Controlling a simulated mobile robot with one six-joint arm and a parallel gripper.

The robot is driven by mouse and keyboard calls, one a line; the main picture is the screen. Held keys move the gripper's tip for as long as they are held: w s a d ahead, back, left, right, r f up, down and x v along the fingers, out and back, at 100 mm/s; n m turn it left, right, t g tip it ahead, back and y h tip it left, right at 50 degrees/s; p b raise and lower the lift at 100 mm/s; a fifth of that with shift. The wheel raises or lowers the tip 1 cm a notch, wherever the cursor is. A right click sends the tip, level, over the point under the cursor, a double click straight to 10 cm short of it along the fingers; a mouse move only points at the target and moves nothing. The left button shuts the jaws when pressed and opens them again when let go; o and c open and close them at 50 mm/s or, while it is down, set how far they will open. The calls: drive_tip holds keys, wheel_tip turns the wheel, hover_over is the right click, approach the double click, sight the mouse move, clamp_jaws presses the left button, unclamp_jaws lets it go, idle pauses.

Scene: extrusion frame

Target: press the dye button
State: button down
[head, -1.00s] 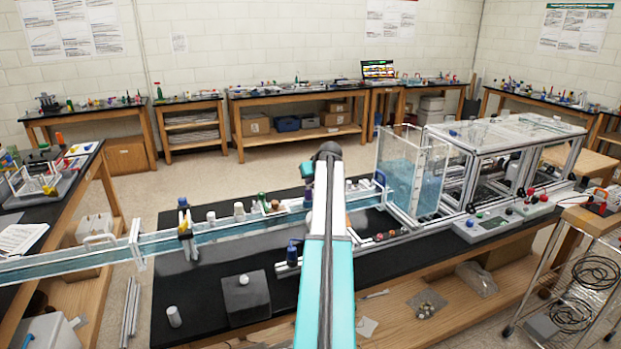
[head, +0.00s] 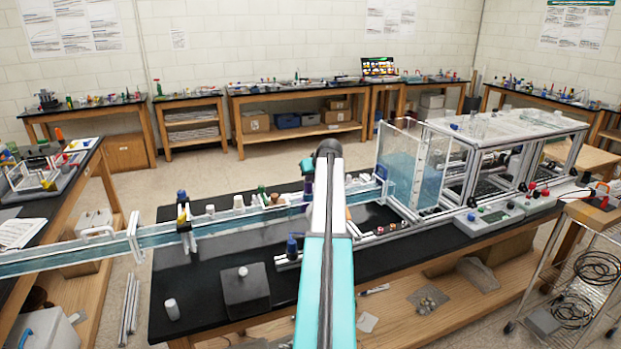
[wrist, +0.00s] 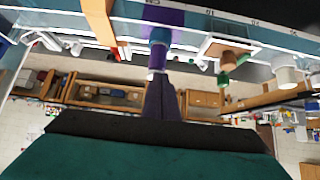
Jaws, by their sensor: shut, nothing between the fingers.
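In the wrist view, my gripper (wrist: 160,85) is shut and empty, its dark narrow fingers reaching up the middle of the picture. Its tip is close to a blue and purple upright part (wrist: 163,32) at the clear channel's edge; I cannot tell whether they touch. That part also shows in the head view (head: 307,188), just left of my arm, which hides my gripper there. No button is clearly marked as the dye button, and I cannot make out its face near the tip.
The long water channel (head: 85,256) runs across the black bench (head: 190,325), with bottles along it. A dark box with a white knob (head: 243,272) stands in front. A clear tank (head: 400,165) and a control box (head: 487,217) are at right.

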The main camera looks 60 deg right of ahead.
drive_tip(key=r+b+v, duration=0.1)
drive_tip(key=v, duration=0.5)
drive_tip(key=w+d+b+v, duration=0.1)
drive_tip(key=b+v, duration=0.1)
drive_tip(key=v, duration=0.5)
drive_tip(key=shift+w+r, duration=0.35)
idle(0.5)
